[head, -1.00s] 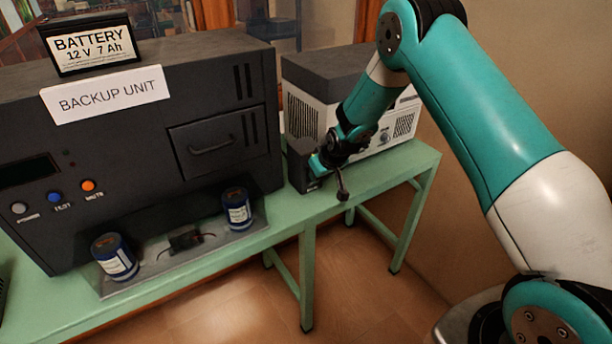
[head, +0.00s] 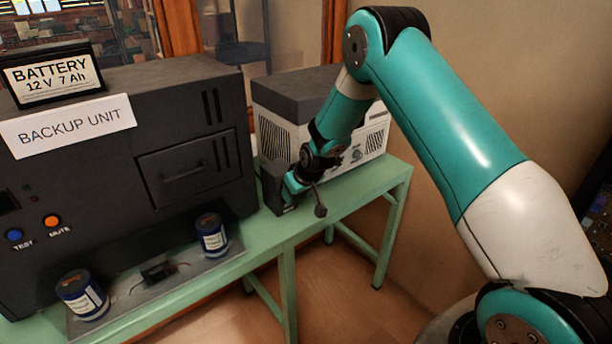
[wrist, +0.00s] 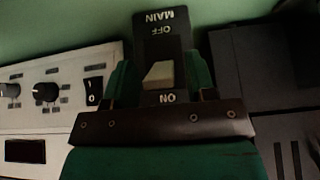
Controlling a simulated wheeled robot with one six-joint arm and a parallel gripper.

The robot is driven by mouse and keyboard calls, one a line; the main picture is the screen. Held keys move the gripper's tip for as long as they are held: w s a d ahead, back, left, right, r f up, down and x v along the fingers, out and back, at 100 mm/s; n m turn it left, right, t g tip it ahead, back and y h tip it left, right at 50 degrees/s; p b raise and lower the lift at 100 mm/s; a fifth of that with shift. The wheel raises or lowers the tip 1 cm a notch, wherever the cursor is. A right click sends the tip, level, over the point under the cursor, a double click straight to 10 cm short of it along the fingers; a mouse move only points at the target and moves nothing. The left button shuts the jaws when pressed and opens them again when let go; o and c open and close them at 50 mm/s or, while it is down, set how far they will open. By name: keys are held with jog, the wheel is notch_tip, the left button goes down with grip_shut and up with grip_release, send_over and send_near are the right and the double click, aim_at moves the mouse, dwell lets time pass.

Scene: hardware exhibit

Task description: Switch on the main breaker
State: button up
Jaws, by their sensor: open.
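The main breaker (wrist: 163,30) is a dark panel marked MAIN, OFF and ON, with the lettering upside down in the wrist view. Its pale switch lever (wrist: 159,75) shows between OFF and ON, nearer to ON. I cannot tell which way it is set. My gripper (wrist: 161,85) is open, with one green finger on each side of the lever; I cannot tell whether they touch it. In the head view the breaker (head: 272,184) is a small dark box on the green bench, and my gripper (head: 291,184) is close against it, hiding part of it.
The large dark backup unit (head: 110,150) stands left of the breaker. A white and grey device (head: 275,128) with knobs stands behind and right of it. Two blue cans (head: 212,236) stand on a grey plate in front of the backup unit. The right bench end (head: 375,185) is clear.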

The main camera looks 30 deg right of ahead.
jog(key=b+v, duration=0.2)
jog(key=v, duration=1.3)
jog(key=shift+s+r, duration=0.3)
